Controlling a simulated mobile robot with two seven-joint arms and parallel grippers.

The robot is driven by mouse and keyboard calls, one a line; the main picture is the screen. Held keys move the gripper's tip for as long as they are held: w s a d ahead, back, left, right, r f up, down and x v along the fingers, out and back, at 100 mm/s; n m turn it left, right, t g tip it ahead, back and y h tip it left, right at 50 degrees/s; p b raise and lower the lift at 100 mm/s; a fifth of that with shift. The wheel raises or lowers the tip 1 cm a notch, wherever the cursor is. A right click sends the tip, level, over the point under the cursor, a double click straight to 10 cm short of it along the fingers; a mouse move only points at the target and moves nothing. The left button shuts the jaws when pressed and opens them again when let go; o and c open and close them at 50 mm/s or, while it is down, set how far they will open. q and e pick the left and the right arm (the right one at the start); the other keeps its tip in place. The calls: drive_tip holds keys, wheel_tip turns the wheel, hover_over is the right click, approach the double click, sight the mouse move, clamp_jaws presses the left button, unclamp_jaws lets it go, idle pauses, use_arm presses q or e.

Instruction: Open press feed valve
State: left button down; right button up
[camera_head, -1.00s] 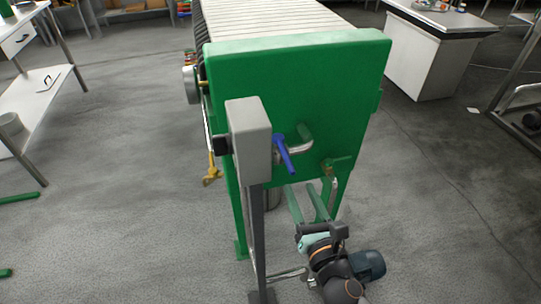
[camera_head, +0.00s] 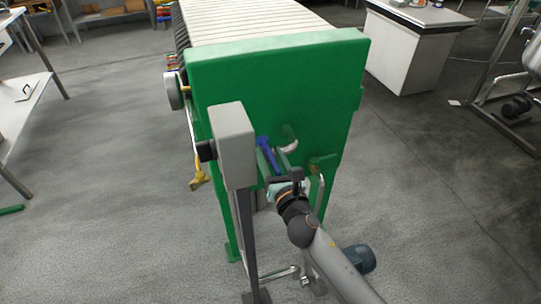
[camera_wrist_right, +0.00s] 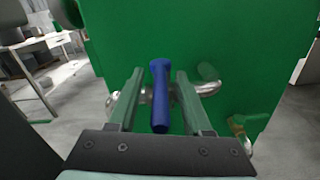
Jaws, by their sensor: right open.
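The valve with a blue lever handle (camera_head: 264,146) sits on a metal pipe at the front of the green press end plate (camera_head: 270,90). My right gripper (camera_head: 270,161) is raised in front of the plate, at the blue handle. In the right wrist view the blue handle (camera_wrist_right: 160,96) lies between the two green fingers of my right gripper (camera_wrist_right: 160,72). Gaps show on both sides, so the jaws are open and not clamped on it. The valve body is mostly hidden behind the handle and fingers. My left gripper is not in view.
A grey box on a post (camera_head: 233,145) stands close left of my right gripper. A yellow handle (camera_head: 199,180) hangs left of the press. A blue motor (camera_head: 358,259) is low behind my right arm. A white cabinet (camera_head: 405,50) stands back right. Floor on both sides is open.

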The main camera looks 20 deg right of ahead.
clamp_jaws()
idle(0.4)
idle(1.1)
